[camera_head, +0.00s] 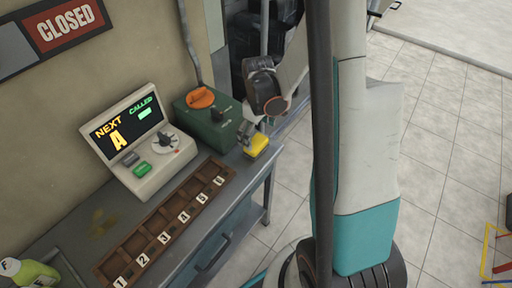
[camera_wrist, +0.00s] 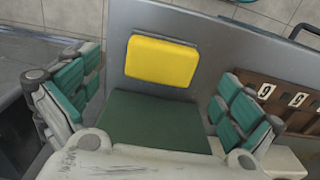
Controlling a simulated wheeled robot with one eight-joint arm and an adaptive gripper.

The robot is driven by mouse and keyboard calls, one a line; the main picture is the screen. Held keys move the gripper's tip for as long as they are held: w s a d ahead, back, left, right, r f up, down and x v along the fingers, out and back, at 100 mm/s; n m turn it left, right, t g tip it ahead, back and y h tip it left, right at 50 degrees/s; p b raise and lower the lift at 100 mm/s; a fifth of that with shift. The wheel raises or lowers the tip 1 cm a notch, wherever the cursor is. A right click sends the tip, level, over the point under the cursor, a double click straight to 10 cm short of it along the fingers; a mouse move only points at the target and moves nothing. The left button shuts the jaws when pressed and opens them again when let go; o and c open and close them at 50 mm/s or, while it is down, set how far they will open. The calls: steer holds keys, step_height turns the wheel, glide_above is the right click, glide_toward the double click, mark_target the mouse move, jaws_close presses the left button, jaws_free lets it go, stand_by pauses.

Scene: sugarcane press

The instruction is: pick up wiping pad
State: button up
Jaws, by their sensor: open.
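The wiping pad (camera_head: 257,145) is a yellow block on the grey table, near its right end and beside the green box. In the wrist view the yellow pad (camera_wrist: 162,61) lies flat between and beyond my fingers, near the table edge. My gripper (camera_head: 252,131) is open and empty, just above the pad in the head view. In the wrist view its teal-padded fingers (camera_wrist: 155,100) are spread left and right. Any contact with the pad is not visible.
The green box (camera_head: 205,118) with an orange disc stands next to the pad; its dark green surface (camera_wrist: 150,122) shows between my fingers. A numbered wooden tray (camera_head: 165,228) runs along the table front. A display console (camera_head: 138,145) and a bottle (camera_head: 30,272) stand farther left.

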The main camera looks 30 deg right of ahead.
mark_target(256, 142)
step_height(256, 142, down, 5)
steer(key=shift+w+a+f+b, duration=0.1)
steer(key=shift+w+a+b, duration=0.05)
steer(key=shift+b, duration=1.1)
steer(key=c, duration=1.3)
steer(key=shift+r, duration=0.2)
step_height(256, 142, up, 20)
steer(key=p, duration=0.7)
steer(key=shift+f, duration=0.1)
